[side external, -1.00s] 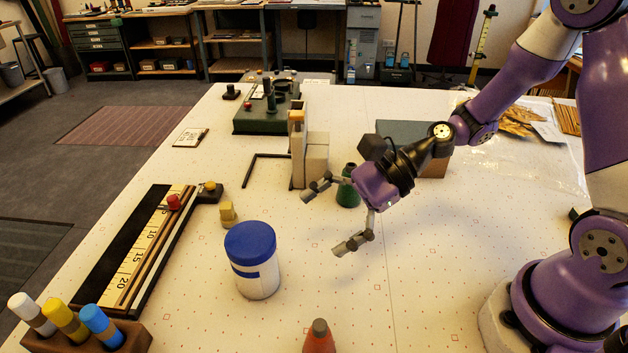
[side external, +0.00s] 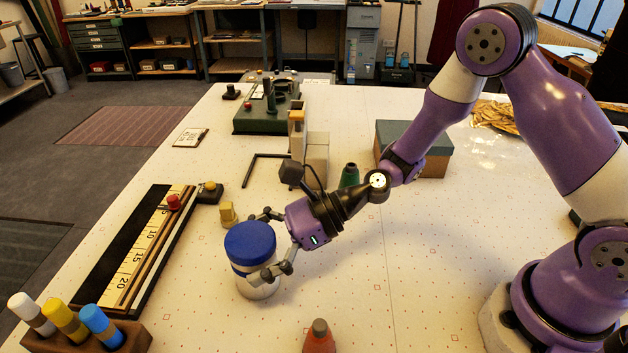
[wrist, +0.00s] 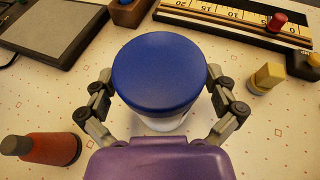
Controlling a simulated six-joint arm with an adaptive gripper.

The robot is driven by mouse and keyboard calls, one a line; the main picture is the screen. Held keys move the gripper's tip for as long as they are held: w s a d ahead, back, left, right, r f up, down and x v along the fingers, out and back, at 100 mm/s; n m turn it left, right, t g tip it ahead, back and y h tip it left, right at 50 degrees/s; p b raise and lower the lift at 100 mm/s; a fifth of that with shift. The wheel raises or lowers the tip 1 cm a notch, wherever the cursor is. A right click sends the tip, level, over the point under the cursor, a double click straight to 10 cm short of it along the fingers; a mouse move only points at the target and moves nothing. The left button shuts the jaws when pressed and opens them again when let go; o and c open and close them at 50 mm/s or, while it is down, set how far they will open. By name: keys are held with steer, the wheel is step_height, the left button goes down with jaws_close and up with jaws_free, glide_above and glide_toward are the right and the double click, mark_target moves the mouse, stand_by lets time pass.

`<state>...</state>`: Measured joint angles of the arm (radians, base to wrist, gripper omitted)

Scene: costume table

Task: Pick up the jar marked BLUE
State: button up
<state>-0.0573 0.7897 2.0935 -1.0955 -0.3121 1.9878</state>
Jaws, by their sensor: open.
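The jar (side external: 251,243) has a blue lid and a white body with a blue band. It stands upright on the table left of centre in the side view. In the wrist view its blue lid (wrist: 160,72) fills the middle and hides most of the body. My gripper (side external: 266,245) is open, low over the table, with one finger on each side of the jar. In the wrist view the fingers (wrist: 159,105) flank the jar left and right. I cannot tell whether either finger touches it. Any lettering on the jar is not readable.
A red bottle (side external: 320,338) stands in front, right of the jar. A small yellow block (side external: 228,214) is just behind it. A ruler board (side external: 128,266) and a marker holder (side external: 130,338) lie to the left. The table right of the jar is mostly clear.

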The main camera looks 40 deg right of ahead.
steer(key=c, duration=1.2)
steer(key=shift+c, duration=0.2)
